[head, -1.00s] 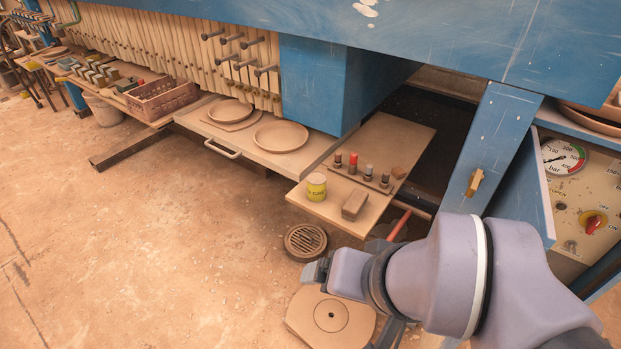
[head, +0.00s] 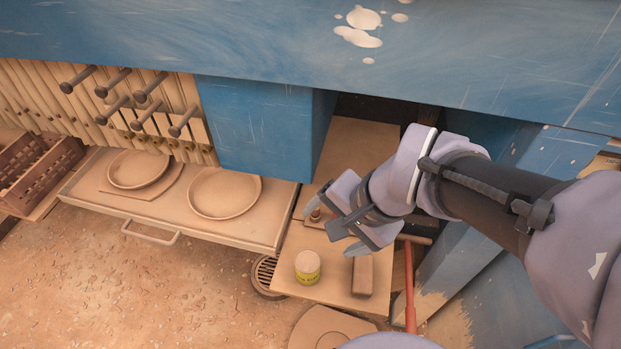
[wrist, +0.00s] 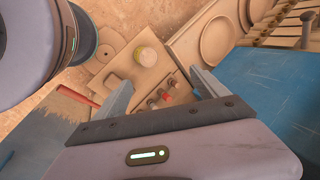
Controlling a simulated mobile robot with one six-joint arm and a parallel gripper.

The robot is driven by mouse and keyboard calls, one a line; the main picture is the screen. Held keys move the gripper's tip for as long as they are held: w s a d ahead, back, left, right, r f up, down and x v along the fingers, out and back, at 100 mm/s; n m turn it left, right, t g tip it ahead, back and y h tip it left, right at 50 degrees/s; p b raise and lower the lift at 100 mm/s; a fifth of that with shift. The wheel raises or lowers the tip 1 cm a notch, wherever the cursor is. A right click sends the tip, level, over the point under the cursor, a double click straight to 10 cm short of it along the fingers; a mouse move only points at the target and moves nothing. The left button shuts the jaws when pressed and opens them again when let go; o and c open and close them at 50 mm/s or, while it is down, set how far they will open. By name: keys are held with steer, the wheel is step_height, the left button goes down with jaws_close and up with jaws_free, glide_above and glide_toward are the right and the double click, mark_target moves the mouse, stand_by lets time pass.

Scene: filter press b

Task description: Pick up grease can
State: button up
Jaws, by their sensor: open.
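The grease can (head: 307,267) is a small yellow can with a pale lid. It stands upright near the front left of a wooden board (head: 335,290). In the wrist view the can (wrist: 146,57) shows beyond the fingertips, towards the top. My gripper (head: 346,239) is open and empty above the board, up and to the right of the can in the head view, and apart from it. In the wrist view my gripper (wrist: 160,80) has its fingers spread, with small fittings (wrist: 162,98) on the board seen between them. In the head view my gripper hides most of these fittings.
A brown block (head: 362,275) lies right of the can. A red bar (head: 409,285) stands right of the board. A shelf (head: 105,210) with two round plates is at left. The blue machine body (head: 250,130) rises behind. A floor grate (head: 263,272) is left of the board.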

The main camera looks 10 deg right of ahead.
steer(key=w+d+f+m+g+y+p, duration=0.1)
steer(key=w+f+m+g+p, duration=0.1)
steer(key=w+f+m+p, duration=0.4)
steer(key=m+g, duration=0.1)
steer(key=m, duration=0.3)
glide_toward(316, 263)
steer(key=b+x, duration=0.6)
steer(key=x, duration=0.4)
steer(key=b+x, duration=0.1)
steer(key=x, duration=0.1)
steer(key=b+x, duration=0.1)
steer(key=x, duration=0.1)
steer(key=b+x, duration=0.1)
steer(key=x, duration=0.1)
steer(key=shift+w+a+r+b, duration=0.2)
steer(key=shift+w+a+b, duration=0.1)
steer(key=shift+w+a, duration=0.1)
steer(key=shift+r, duration=0.1)
steer(key=shift+s, duration=0.1)
steer(key=shift+c, duration=0.2)
jaws_close()
